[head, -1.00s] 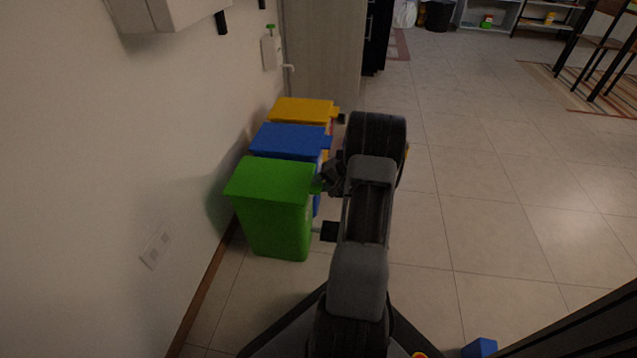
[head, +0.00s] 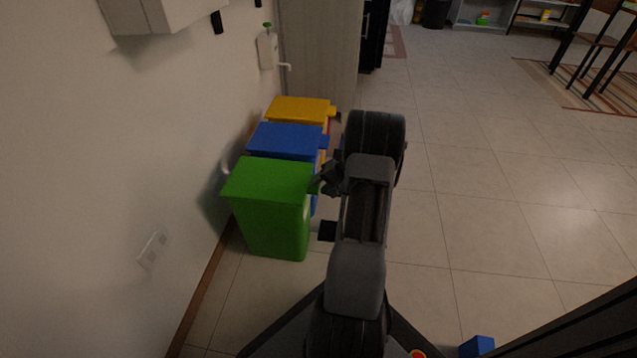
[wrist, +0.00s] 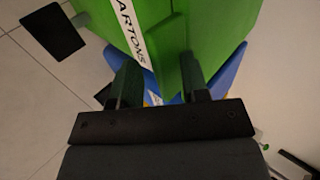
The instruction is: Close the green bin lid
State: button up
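The green bin (head: 272,220) stands against the left wall, nearest of a row of bins. Its green lid (head: 268,180) lies flat over the top in the head view, with no gap that I can see. My gripper (head: 322,184) is at the lid's right edge, covering the lid's front tab. In the wrist view the two fingers of my gripper (wrist: 160,82) are apart, and the green tab (wrist: 176,72) lies between them, close to the right finger. I cannot tell whether they touch. A white label shows on the bin's front.
The blue bin (head: 285,138) and the yellow bin (head: 300,107) stand just behind the green one. A black pedal (head: 328,230) sticks out low from the green bin. The wall is close on the left. Tiled floor (head: 480,190) is open to the right.

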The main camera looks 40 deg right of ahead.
jog(key=p+v, duration=0.4)
jog(key=v, duration=0.9)
jog(key=shift+w, duration=0.15)
jog(key=w+a+r+n+g+h+p, duration=0.1)
jog(key=a+r+n+g+p, duration=0.1)
jog(key=a+r+p, duration=1)
jog(key=w+a+r+n+g+h+p, duration=0.1)
jog(key=w+a+r+n+g+p, duration=0.15)
jog(key=a+r+p, duration=0.9)
jog(key=s+a+r+n+h+p, duration=0.1)
jog(key=s+a+r+p, duration=0.2)
jog(key=r, duration=0.6)
jog(key=s+a+r+n+h+p, duration=0.1)
jog(key=s+a+r+p, duration=0.3)
jog(key=r, duration=0.5)
jog(key=s+a+r+n+t+h+p, duration=0.1)
jog(key=s+a+r+n+p, duration=0.2)
jog(key=r, duration=0.7)
jog(key=s+a+p, duration=0.1)
jog(key=a+p, duration=0.1)
jog(key=p, duration=0.1)
jog(key=shift+h+p, duration=0.3)
jog(key=shift+h, duration=0.1)
jog(key=shift+s+r+n, duration=0.1)
jog(key=shift+n, duration=0.15)
